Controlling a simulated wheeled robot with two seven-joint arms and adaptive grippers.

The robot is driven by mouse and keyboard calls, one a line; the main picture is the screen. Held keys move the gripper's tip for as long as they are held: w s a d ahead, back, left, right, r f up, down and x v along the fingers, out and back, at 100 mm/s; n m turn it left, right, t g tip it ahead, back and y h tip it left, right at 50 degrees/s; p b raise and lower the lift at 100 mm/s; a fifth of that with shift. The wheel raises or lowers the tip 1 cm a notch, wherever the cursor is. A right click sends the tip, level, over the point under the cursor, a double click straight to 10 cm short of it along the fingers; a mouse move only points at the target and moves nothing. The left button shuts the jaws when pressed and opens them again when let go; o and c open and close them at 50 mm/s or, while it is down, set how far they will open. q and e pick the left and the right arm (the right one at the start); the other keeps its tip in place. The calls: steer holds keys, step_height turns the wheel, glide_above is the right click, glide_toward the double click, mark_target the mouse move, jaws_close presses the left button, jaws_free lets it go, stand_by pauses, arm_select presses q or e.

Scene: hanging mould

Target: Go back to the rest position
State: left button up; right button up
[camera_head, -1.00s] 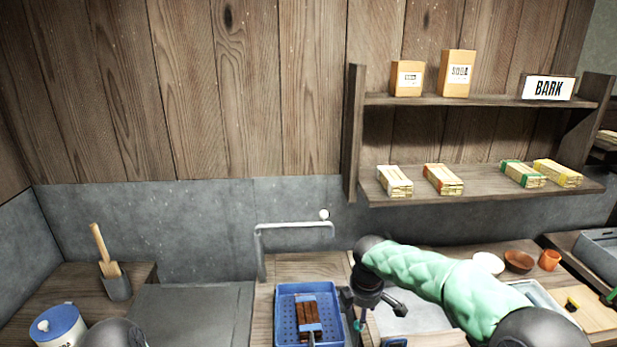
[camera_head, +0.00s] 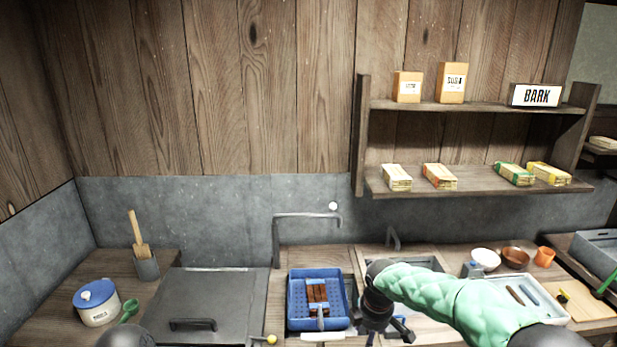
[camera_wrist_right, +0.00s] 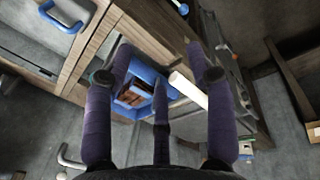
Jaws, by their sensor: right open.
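My right gripper (camera_head: 384,328) hangs low at the bottom of the head view, just right of the blue basket (camera_head: 293,312). The basket holds brown bars (camera_head: 317,294). In the right wrist view the fingers of my right gripper (camera_wrist_right: 158,76) are spread open with nothing held between them. The blue basket (camera_wrist_right: 158,72) and brown bars (camera_wrist_right: 132,93) show beyond them. My right arm in its green sleeve comes in from the lower right. My left gripper is out of view; only a dark rounded part of mine shows at the bottom left.
A bent metal pipe (camera_head: 300,216) rises behind the basket. A dark lid with a handle (camera_head: 193,324) lies left of it. A white pot (camera_head: 97,304) stands far left. Bowls (camera_head: 486,259) and a tray (camera_head: 537,309) are right, beneath a shelf (camera_head: 470,180).

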steer(key=s+a+f+m+g+y, duration=0.1)
steer(key=s+a+f+m, duration=0.1)
steer(key=f, duration=0.5)
steer(key=s+a+f+m+y, duration=0.1)
steer(key=s+f+m, duration=0.15)
steer(key=f, duration=0.35)
steer(key=s+a+f+m+y, duration=0.1)
steer(key=s+f+m, duration=0.5)
steer(key=s+f, duration=0.3)
steer(key=s+a+f+m+y, duration=0.1)
steer(key=s+f+m, duration=0.6)
steer(key=s, duration=0.8)
step_height(320, 180, down, 3)
steer(key=shift+a+r+g, duration=0.1)
steer(key=shift+a+g, duration=0.2)
steer(key=shift+a, duration=0.15)
